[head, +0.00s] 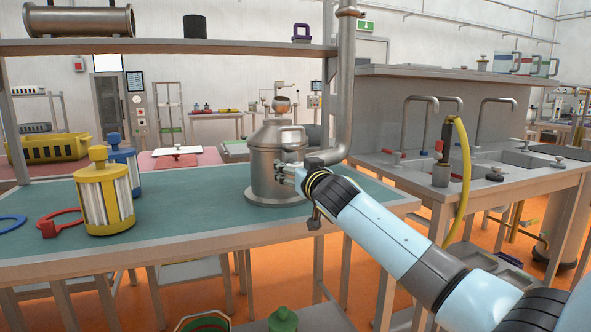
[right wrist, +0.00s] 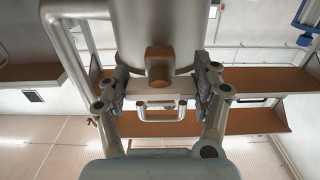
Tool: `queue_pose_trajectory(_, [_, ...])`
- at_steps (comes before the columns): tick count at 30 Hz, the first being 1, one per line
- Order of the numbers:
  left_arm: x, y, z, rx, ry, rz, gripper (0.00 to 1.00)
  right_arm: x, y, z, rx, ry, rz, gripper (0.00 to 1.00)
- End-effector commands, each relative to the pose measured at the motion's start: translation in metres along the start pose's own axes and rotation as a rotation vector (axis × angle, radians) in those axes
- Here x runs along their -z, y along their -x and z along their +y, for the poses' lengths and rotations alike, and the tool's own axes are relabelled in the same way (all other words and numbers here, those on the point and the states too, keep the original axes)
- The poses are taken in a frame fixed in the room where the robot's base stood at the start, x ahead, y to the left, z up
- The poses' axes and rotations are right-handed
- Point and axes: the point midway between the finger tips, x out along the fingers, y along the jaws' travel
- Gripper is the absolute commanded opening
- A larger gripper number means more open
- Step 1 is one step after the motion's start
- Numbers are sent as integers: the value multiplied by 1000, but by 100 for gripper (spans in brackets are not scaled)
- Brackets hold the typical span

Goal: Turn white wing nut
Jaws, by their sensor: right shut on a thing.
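A steel vessel (head: 275,165) with a domed top and a side handle stands on the green table top. My right gripper (head: 287,173) reaches its right side at mid-height. In the right wrist view, my right gripper (right wrist: 160,80) has one finger on each side of a pale bar-shaped piece, which I take for the white wing nut (right wrist: 138,89). The fingers are shut on its two ends. A brown-looking block (right wrist: 159,65) sits at its middle, in front of the vessel body (right wrist: 155,25). In the head view the gripper hides the nut. My left gripper is not in view.
A yellow canister (head: 104,205) and a blue one (head: 125,160) stand at the left of the table (head: 200,222). A vertical steel pipe (head: 346,80) rises just right of the vessel. A sink bench (head: 420,180) with taps and a yellow hose (head: 465,175) is further right.

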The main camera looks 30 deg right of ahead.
Motion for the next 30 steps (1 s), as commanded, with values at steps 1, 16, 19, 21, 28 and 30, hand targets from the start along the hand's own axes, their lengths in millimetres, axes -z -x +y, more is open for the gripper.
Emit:
queue_pose_trajectory(1, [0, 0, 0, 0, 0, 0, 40, -1, 0, 0, -1, 4, -2, 33])
queue_pose_trajectory(16, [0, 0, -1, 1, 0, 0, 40, 0, 0, 0, 0, 1, 0, 88])
queue_pose_trajectory(19, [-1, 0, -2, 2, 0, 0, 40, -1, 4, 0, 0, 2, -1, 88])
queue_pose_trajectory(21, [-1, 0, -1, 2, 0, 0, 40, -1, 12, 0, 1, 3, 0, 88])
queue_pose_trajectory(28, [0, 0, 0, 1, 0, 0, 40, -2, 61, 0, 2, 3, -2, 88])
queue_pose_trajectory(30, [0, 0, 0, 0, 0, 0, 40, -2, 77, 0, 1, 5, -2, 88])
